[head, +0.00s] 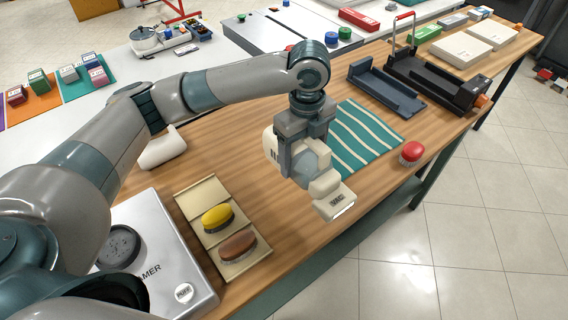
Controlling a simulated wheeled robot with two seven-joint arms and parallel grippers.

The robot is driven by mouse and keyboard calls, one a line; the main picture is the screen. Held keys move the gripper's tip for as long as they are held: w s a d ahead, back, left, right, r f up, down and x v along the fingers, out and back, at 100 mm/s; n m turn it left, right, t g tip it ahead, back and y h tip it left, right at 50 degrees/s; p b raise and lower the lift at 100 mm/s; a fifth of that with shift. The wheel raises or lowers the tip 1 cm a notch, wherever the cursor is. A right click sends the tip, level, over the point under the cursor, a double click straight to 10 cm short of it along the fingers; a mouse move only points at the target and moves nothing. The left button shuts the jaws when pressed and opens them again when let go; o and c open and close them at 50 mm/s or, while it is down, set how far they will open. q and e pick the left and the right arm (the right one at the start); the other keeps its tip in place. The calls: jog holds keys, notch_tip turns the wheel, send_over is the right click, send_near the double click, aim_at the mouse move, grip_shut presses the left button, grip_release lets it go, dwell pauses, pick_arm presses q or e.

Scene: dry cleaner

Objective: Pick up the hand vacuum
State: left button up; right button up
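The hand vacuum (326,187) is cream and grey with a blocky nozzle pointing toward the table's front edge. My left gripper (303,148) comes down on it from above, with its dark grey fingers on either side of the vacuum's body. The fingers look closed on it. The gripper hides the top of the vacuum, and I cannot tell whether the vacuum touches the table. My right gripper is not in view.
A green striped cloth (362,137) lies just behind the vacuum. A red-topped button (411,152) stands to the right. A cream tray (206,193) with yellow and brown brushes and a steamer (178,235) are at left.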

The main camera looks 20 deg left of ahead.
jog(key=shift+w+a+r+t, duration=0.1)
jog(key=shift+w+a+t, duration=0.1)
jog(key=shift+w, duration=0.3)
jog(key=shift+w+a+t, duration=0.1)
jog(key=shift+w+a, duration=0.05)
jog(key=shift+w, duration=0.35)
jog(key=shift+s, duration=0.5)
